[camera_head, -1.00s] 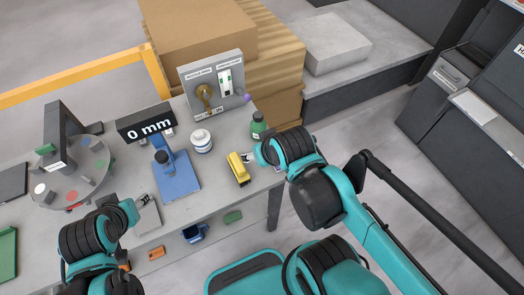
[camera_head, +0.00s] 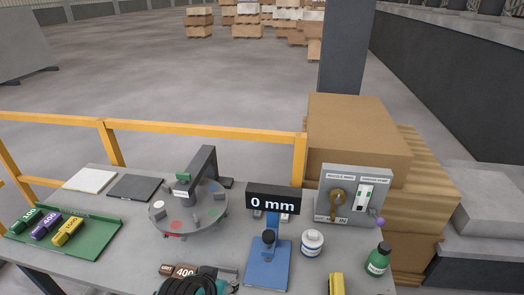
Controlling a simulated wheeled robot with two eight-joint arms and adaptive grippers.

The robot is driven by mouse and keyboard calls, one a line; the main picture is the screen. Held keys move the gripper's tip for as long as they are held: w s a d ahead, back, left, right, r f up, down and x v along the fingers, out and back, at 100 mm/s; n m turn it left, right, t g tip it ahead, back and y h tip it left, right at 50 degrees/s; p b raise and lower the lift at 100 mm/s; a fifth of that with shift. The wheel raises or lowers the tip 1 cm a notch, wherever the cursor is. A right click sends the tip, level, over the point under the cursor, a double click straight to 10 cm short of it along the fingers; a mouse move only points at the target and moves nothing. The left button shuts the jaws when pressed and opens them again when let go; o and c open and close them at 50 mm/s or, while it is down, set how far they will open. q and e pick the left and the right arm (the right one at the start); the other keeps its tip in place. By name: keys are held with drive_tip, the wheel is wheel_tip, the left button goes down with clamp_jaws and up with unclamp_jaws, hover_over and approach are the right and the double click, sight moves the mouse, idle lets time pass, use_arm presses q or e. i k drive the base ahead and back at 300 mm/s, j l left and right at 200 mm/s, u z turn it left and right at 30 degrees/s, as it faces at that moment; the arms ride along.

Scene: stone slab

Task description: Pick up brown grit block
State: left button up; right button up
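The brown grit block (camera_head: 169,269) lies near the bench's front edge, with a white label reading 400. My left arm is in the lower middle, just in front of the block, and hides part of its near side. My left gripper (camera_head: 228,279) is at the bottom edge, just right of the block. Its fingers are small and partly cut off, so I cannot tell whether they are open or shut. I see no contact with the block. My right gripper is out of view.
A green tray (camera_head: 98,243) at left holds green, purple and yellow blocks. A round turntable (camera_head: 158,217) stands behind the brown block. A blue gauge stand (camera_head: 266,273), white jar (camera_head: 312,243), green bottle (camera_head: 377,262) and yellow object (camera_head: 336,284) stand to the right.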

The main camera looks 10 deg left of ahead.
sight(179, 271)
drive_tip(key=u, duration=1.35)
drive_tip(key=i+j+z, duration=0.1)
drive_tip(key=i, duration=0.45)
